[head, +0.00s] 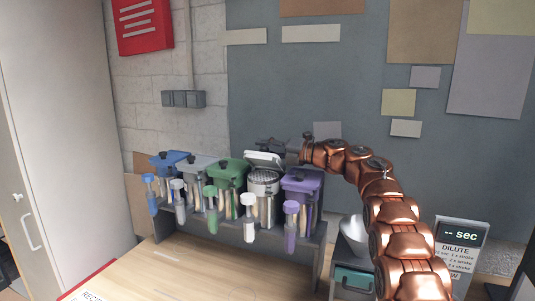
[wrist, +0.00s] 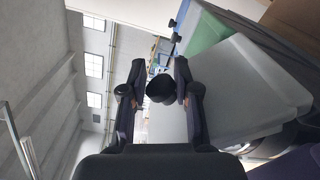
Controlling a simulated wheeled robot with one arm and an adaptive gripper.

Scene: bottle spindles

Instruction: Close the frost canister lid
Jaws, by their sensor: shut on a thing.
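The frost canister (head: 263,187) is the whitish one between the green and purple canisters on the rack. Its white lid (head: 265,159) stands open, tilted up at the back, so the round top of the canister shows. My gripper (head: 270,146) is at the raised lid, reaching in from the right. In the wrist view, the fingers of my gripper (wrist: 160,90) are shut on the lid's round black knob (wrist: 160,88). The pale lid (wrist: 248,92) fills the right side of that view. In the head view the knob is hidden or too small to tell.
Blue, grey, green (head: 229,173) and purple (head: 301,187) canisters stand in the same row with lids down. Coloured bottles hang along the rack's front. The wooden counter in front is mostly clear.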

